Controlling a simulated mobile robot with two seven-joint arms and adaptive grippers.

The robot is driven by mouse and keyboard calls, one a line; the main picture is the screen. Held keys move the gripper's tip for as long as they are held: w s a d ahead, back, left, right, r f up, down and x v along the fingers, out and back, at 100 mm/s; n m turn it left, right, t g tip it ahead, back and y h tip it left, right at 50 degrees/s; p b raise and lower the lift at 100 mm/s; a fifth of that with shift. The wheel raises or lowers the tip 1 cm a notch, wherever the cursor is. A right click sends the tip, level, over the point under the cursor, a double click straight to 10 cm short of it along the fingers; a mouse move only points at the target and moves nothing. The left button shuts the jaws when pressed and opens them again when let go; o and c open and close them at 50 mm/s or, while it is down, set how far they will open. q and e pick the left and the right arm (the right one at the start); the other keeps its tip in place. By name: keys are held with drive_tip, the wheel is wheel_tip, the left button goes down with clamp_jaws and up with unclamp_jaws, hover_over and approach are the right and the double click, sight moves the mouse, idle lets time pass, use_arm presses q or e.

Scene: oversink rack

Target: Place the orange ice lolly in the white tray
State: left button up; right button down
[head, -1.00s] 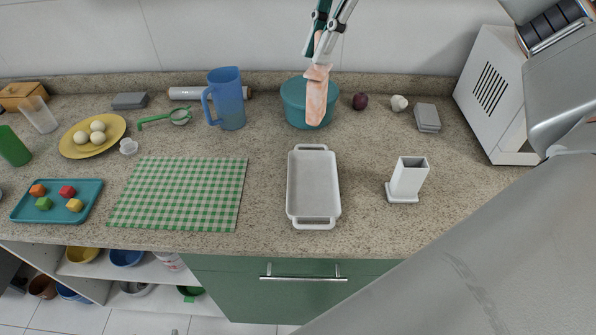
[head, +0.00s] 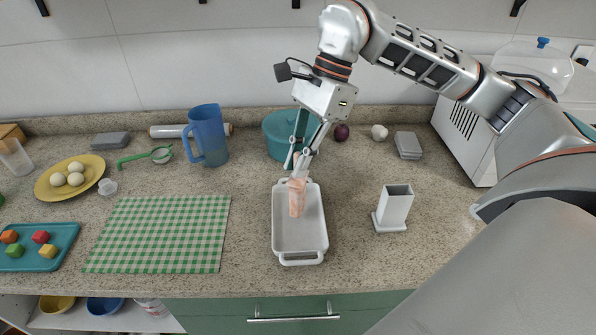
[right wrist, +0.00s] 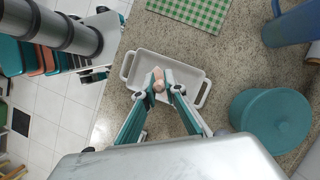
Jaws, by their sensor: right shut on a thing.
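The orange ice lolly (head: 297,198) is pale orange and hangs upright from my right gripper (head: 299,172) in the head view. My right gripper is shut on its upper end. The lolly is over the far half of the white tray (head: 300,240), a rectangular dish with a handle at each short end. I cannot tell if its lower end touches the tray floor. In the right wrist view the lolly (right wrist: 159,82) is between the fingertips, with the white tray (right wrist: 190,97) below it.
A teal pot (head: 277,140) stands just behind the gripper. A blue pitcher (head: 207,137) and a green checked cloth (head: 160,235) are on the left. A white square holder (head: 394,208) stands right of the tray. The counter between tray and holder is clear.

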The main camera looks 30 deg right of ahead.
drive_tip(key=shift+f, duration=1.45)
drive_tip(key=shift+f, duration=0.2)
drive_tip(key=c, duration=2.1)
unclamp_jaws()
drive_tip(key=shift+r, duration=0.1)
drive_tip(key=shift+r, duration=0.2)
drive_tip(key=v, duration=1.2)
drive_tip(key=shift+p, duration=0.3)
drive_tip(key=shift+f, duration=0.15)
